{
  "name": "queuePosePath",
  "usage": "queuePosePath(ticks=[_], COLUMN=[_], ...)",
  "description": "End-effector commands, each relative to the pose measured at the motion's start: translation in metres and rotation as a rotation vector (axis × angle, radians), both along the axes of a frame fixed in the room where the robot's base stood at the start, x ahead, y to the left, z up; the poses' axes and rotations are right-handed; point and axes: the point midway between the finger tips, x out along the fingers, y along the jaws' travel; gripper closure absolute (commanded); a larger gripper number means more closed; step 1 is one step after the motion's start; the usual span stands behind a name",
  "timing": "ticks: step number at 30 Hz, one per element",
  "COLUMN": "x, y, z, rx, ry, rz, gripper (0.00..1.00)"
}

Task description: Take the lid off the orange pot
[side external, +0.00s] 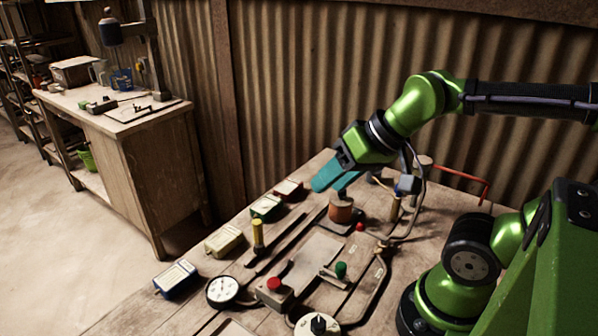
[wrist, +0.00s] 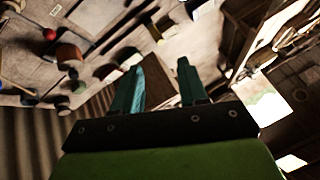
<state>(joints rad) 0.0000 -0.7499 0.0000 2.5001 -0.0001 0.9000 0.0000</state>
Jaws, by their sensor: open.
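The orange pot (side external: 341,211) stands upright on a dark base on the bench. A dark lid (side external: 341,197) sits on its top. My gripper (side external: 334,183) is open and empty, with teal fingers tilted down to the left. In the side view it appears just above the lid; the true gap is hard to judge. In the wrist view, both fingers of my gripper (wrist: 158,75) are spread apart with nothing between them. A brownish-orange cylinder, likely the orange pot (wrist: 68,53), shows left of the fingers, near a red ball.
A red ball (side external: 360,227) is close to the pot. A red box (side external: 289,189), a green box (side external: 266,207) and a yellow-topped post (side external: 258,235) stand to the left. A red-button box (side external: 274,291) is in front. A corrugated wall (side external: 300,90) rises behind.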

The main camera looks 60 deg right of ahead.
Motion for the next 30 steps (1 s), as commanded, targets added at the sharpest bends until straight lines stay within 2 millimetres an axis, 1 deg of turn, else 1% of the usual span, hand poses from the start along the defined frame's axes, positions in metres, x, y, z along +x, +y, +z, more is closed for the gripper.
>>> queuePosePath(ticks=[1, 9, 11, 12, 19, 23, 26, 29, 30], x=[0.000, 0.000, 0.000, 0.000, 0.000, 0.005, 0.022, 0.043, 0.051], y=[0.000, 0.000, 0.000, 0.000, 0.000, -0.010, -0.031, -0.064, -0.080], z=[0.000, 0.000, 0.000, 0.000, 0.000, -0.009, -0.012, -0.015, -0.016], rx=[0.000, 0.000, 0.000, 0.000, 0.000, 0.002, -0.002, -0.015, -0.021], ry=[0.000, 0.000, 0.000, 0.000, -0.001, 0.044, 0.103, 0.203, 0.248], rz=[0.000, 0.000, 0.000, 0.000, -0.001, -0.042, -0.106, -0.181, -0.209], gripper=[0.57, 0.16, 0.07, 0.04, 0.04, 0.04, 0.04, 0.04, 0.04])
